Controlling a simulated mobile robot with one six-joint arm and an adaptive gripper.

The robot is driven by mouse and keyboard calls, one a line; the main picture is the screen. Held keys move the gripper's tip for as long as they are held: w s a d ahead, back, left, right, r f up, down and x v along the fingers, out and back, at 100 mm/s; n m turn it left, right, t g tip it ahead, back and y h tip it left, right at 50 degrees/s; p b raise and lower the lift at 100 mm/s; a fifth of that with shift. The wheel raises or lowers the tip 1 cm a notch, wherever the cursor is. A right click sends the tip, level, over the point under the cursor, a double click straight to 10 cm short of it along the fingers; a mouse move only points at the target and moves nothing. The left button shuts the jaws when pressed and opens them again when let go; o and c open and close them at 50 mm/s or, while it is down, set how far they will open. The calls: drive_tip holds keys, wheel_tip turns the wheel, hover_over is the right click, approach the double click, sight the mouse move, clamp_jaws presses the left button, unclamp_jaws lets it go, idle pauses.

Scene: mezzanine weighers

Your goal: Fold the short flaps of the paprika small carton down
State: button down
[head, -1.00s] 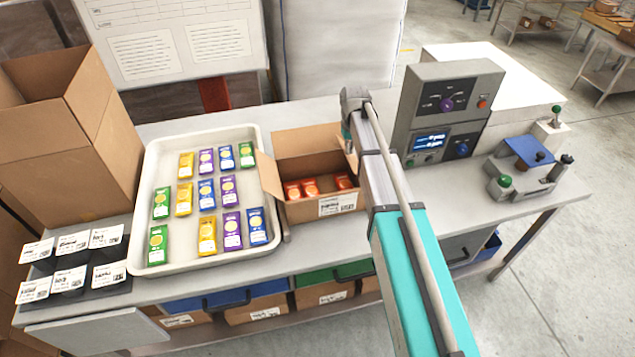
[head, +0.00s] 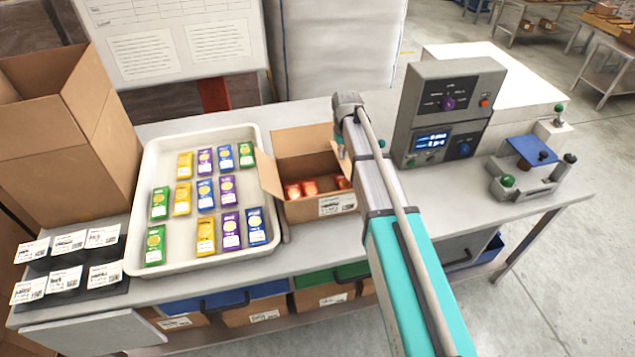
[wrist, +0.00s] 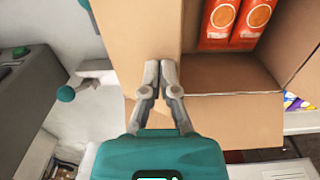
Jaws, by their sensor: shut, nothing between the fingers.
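The paprika small carton (head: 313,213) stands open on the bench, a white label on its front. Red packets (head: 300,188) lie inside; two show in the wrist view (wrist: 236,22). Its left short flap (head: 270,180) stands tilted outward. The back long flap (head: 303,140) is raised. My arm covers the carton's right side in the head view. In the wrist view, the other short flap (wrist: 137,40) spreads out at the left. My gripper (wrist: 160,68) is shut and empty, its fingertips over this flap's inner edge. I cannot tell whether they touch it.
A white tray (head: 137,262) of coloured packets lies just left of the carton. A grey weigher console (head: 450,110) and a blue-topped device (head: 530,152) stand to the right. A tall open carton (head: 60,150) and label cards (head: 65,280) are at far left.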

drive_tip(key=shift+f, duration=0.1)
drive_tip(key=shift+s+a+f+b, duration=0.1)
drive_tip(key=shift+a+f+b, duration=0.2)
drive_tip(key=shift+f+b, duration=0.3)
drive_tip(key=shift+s+a+f+b, duration=0.1)
drive_tip(key=shift+a+f+b, duration=0.15)
drive_tip(key=shift+f+b, duration=0.3)
drive_tip(key=shift+r, duration=0.1)
drive_tip(key=shift+f+b, duration=1)
drive_tip(key=shift+b, duration=0.05)
wheel_tip(320, 180, up, 9)
drive_tip(key=p, duration=0.9)
drive_tip(key=shift+r, duration=0.1)
drive_tip(key=shift+a, duration=0.15)
